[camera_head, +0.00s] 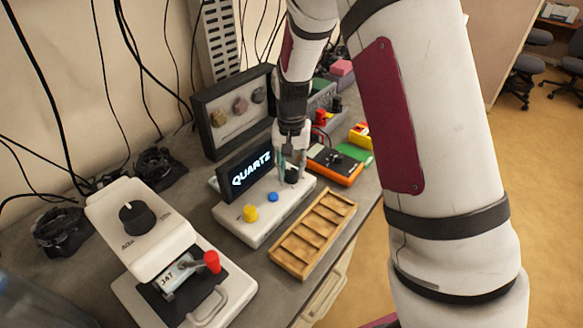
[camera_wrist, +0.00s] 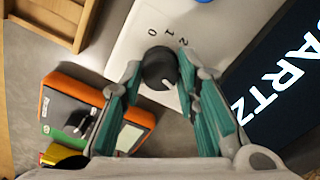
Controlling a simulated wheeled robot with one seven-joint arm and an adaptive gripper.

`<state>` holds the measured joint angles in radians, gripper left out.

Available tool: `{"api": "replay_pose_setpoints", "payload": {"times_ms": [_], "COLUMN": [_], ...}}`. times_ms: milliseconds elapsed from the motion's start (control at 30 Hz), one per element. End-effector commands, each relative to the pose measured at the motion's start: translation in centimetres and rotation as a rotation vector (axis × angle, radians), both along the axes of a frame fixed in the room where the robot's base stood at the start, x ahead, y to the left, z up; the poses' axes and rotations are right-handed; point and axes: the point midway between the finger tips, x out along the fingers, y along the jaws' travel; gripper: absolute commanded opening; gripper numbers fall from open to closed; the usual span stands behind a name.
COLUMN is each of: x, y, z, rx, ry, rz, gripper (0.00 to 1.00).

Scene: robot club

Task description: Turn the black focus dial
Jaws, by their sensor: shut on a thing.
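A black dial (camera_head: 292,175) sits on a white console with a lit screen (camera_head: 251,171) reading "QUARTZ". In the wrist view the dial (camera_wrist: 160,68) has a white pointer mark, and the digits 0, 1 and 2 are printed beside it. My gripper (camera_head: 291,177) points down at the console's far right end. In the wrist view its teal-padded fingers (camera_wrist: 163,72) are closed in on either side of the dial. Another black dial (camera_head: 137,219) is on a white device at the left, away from my gripper.
Yellow (camera_head: 250,213) and blue (camera_head: 273,197) buttons are on the console. A wooden tray (camera_head: 313,232) lies in front of it. An orange-black box (camera_head: 335,166) stands close by on the right. A framed rock display (camera_head: 232,112) stands behind. Cables hang along the wall.

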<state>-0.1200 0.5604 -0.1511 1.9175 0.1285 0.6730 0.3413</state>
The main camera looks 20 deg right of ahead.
Motion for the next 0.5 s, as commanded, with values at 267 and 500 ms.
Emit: {"api": "replay_pose_setpoints", "payload": {"times_ms": [267, 500], "x": [-0.01, -0.01], "y": [0.06, 0.06], "z": [-0.04, -0.04], "rx": [0.0, 0.0], "ry": [0.001, 0.001], "rz": [-0.009, -0.008], "gripper": [0.01, 0.45]}}
